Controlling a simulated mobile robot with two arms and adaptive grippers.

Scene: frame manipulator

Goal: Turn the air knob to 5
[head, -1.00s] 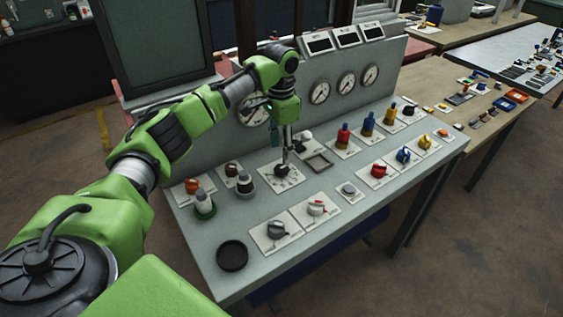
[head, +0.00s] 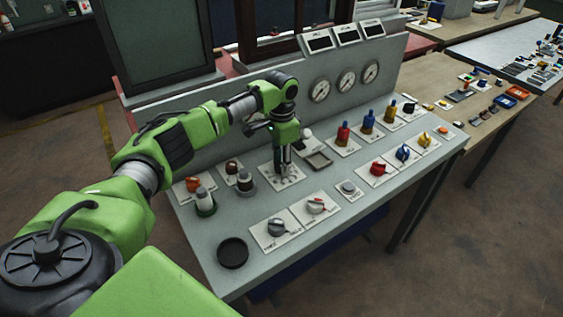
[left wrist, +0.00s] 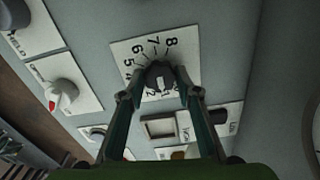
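A dark round knob (left wrist: 158,74) sits on a white numbered plate (left wrist: 124,50), with 5, 6, 7 and 8 readable and the lower numbers partly covered. A pale mark shows on the knob; which number it points to I cannot tell. No "air" label is readable. In the head view the same plate (head: 294,181) lies on the sloped panel, its knob mostly hidden. My left gripper (head: 283,170) points down over it. In the left wrist view its fingers (left wrist: 160,93) stand on both sides of the knob, seemingly apart from it. My right gripper is not in view.
Two lever knobs (head: 278,228) (head: 316,206) stand nearer the panel's front edge. A dark-topped control (head: 245,183) is left of my gripper, and a square tray-like fitting (head: 318,160) is to its right. Dials (head: 346,83) line the back wall.

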